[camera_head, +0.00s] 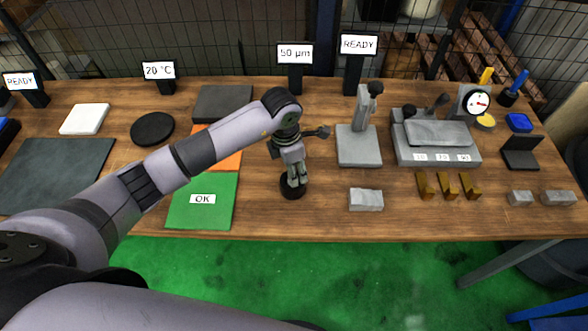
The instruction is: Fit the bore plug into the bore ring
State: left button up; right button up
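My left gripper (295,178) points down at the middle of the table, right of the green OK mat. Its fingertips are at a black round piece (291,190) with a dark raised rim, which looks like the bore ring on the table. The fingers cover much of its middle. I cannot make out a separate bore plug, and I cannot tell whether the fingers hold anything. A dark knob on a short stem (322,131) shows just right of the wrist; I cannot tell what it belongs to. My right gripper is not in view.
The green OK mat (220,214) and a black disc (152,128) lie left. A grey stand (358,150), a grey block (366,200), several brass pieces (446,187) and a grey fixture (437,152) stand right. Display signs line the back edge. The front strip of table is mostly clear.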

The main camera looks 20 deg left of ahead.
pick_arm(q)
jog(key=r+b, duration=0.1)
jog(key=r, duration=0.2)
jog(key=r+b, duration=0.1)
jog(key=r, duration=0.2)
jog(key=a+r, duration=0.1)
jog(key=r, duration=0.2)
jog(key=shift+s+r+b, duration=0.3)
jog(key=shift+r+b, duration=0.05)
jog(key=shift+b, duration=0.05)
jog(key=shift+s+a+r, duration=0.1)
jog(key=shift+s+r, duration=0.05)
jog(key=shift+r, duration=0.55)
